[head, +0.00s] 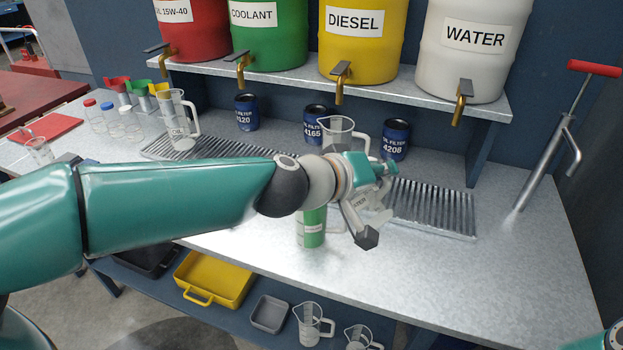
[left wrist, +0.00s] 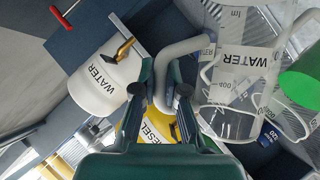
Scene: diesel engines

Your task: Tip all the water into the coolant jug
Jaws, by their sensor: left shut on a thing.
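My left gripper (head: 372,225) is over the bench and shut on the handle of a clear jug labelled WATER (left wrist: 248,58). In the left wrist view the handle runs between the fingers (left wrist: 152,92). In the head view this jug is mostly hidden behind the gripper; its label looks tilted. How much water it holds I cannot tell. A clear jug with green liquid (head: 311,228) stands on the bench just left of the gripper, its upper part hidden by my arm. Green also shows beside the WATER jug in the left wrist view (left wrist: 300,88). My right gripper is out of view.
A clear jug rim (head: 335,124) shows behind my arm, among blue oil filters (head: 396,138). A metal grating (head: 430,208) lies behind the gripper. The barrel shelf with taps (head: 490,103) overhangs the back. The front right of the bench (head: 480,280) is clear.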

